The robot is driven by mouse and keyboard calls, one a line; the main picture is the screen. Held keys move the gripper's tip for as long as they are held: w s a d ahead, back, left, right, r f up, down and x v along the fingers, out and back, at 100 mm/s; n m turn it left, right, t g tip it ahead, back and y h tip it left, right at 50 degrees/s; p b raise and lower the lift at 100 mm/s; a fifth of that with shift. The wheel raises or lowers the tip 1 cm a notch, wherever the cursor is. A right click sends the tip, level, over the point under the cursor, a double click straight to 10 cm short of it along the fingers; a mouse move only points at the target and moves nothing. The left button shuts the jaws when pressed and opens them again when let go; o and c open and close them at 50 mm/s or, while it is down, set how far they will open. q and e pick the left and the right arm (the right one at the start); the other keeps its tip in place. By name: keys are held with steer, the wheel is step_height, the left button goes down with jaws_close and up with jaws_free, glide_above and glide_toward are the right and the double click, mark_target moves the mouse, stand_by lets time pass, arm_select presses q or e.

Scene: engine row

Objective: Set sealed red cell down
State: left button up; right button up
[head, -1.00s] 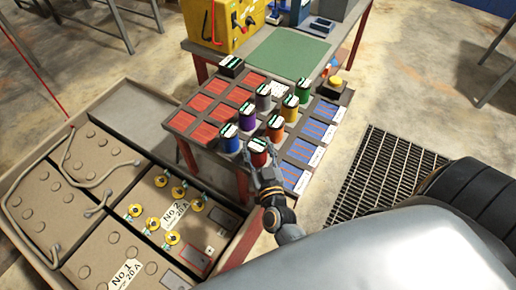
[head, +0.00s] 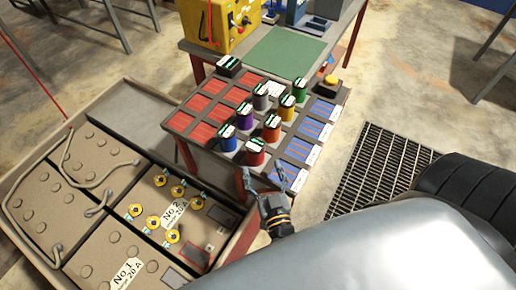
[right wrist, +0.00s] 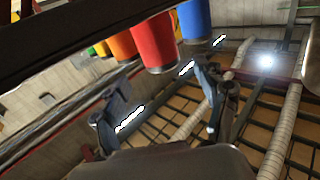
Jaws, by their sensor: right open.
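The red cell (head: 255,153), with a white and green top, stands upright at the near edge of the rack table (head: 203,148). It also shows in the right wrist view (right wrist: 154,42), beyond the fingertips. My right gripper (head: 263,175) is open and empty, just on the near side of the red cell and apart from it. Its spread fingers also show in the right wrist view (right wrist: 164,103). My left gripper is not in view.
An orange cell (head: 272,129) and a blue cell (head: 228,139) stand close behind the red one, with several other cells beyond. Red-striped slots lie left, blue-striped slots right. A tray of battery blocks (head: 100,222) lies left; a floor grate (head: 380,170) lies right.

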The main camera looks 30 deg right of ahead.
steer(key=v, duration=0.3)
steer(key=shift+s+a, duration=0.1)
steer(key=shift+s, duration=0.3)
